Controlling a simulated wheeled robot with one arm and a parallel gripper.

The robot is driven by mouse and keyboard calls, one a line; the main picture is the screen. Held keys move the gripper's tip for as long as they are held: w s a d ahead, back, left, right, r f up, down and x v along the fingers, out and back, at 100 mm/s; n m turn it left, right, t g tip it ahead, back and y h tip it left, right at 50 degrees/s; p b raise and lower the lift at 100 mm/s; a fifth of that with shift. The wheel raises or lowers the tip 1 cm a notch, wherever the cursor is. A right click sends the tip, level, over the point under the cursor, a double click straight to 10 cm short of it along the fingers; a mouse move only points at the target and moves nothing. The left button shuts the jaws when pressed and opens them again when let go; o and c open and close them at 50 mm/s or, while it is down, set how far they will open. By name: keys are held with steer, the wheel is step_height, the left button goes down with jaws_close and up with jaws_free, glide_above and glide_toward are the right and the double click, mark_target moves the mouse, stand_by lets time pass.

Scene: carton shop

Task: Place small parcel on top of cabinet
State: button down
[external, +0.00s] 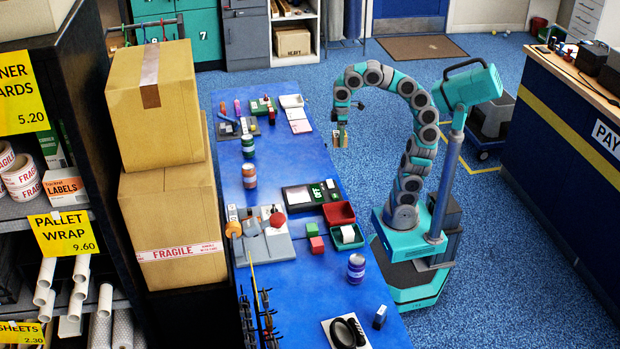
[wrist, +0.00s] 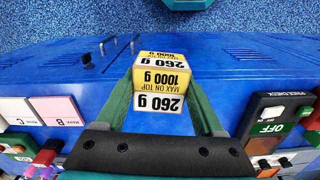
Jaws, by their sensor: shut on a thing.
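My gripper (external: 341,130) hangs from the arched arm beside the right edge of the blue bench (external: 285,272), towards its far half. In the wrist view my gripper (wrist: 165,105) is shut on a small yellow and white parcel (wrist: 160,78), with a green finger on either side. Its labels read 260 g and max on top 1000 g, upside down. The parcel is tiny in the external view (external: 341,141). Grey cabinet doors (external: 245,38) and teal ones (external: 206,38) stand against the back wall. I cannot tell which piece is the cabinet meant.
A counter (external: 570,130) stands at the right. Blue carpet is open behind my arm.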

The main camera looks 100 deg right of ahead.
steer(key=p, duration=0.2)
glide_above(305, 149)
steer(key=shift+s+f, duration=0.15)
steer(key=shift+f, duration=0.55)
steer(key=shift+w+d+f, duration=0.1)
steer(key=shift+w+d, duration=0.05)
steer(key=shift+w, duration=0.05)
steer(key=shift+f, duration=1.45)
steer(key=shift+f, duration=0.3)
jaws_free()
steer(key=shift+r, duration=0.1)
step_height(305, 149, up, 8)
steer(key=shift+s+d, duration=0.2)
